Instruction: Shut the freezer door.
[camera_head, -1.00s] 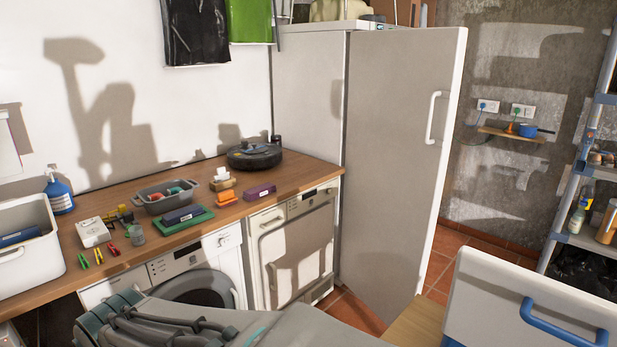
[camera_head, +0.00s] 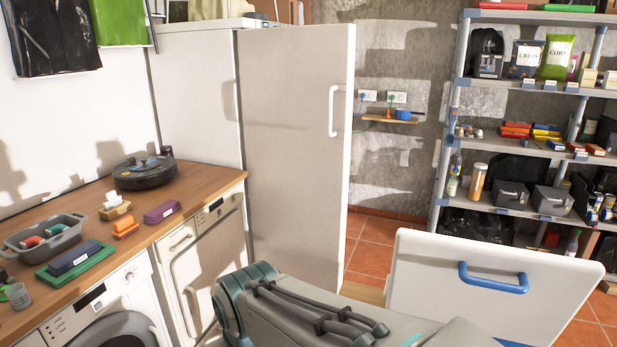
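A tall pale grey freezer (camera_head: 196,95) stands at the end of the counter, in the left half of the head view. Its door (camera_head: 290,165) is open, swung out to the right from the cabinet's front edge. The door's outer face and its white upright handle (camera_head: 333,111) face me. The inside of the freezer is hidden behind the door. My gripper is out of view.
A white panel with a blue handle (camera_head: 492,281) stands close at lower right. A wooden counter (camera_head: 205,187) with small items runs along the left, over a washing machine (camera_head: 105,315) and another white appliance. Loaded shelves (camera_head: 519,209) stand at back right. Tiled floor shows beyond the door.

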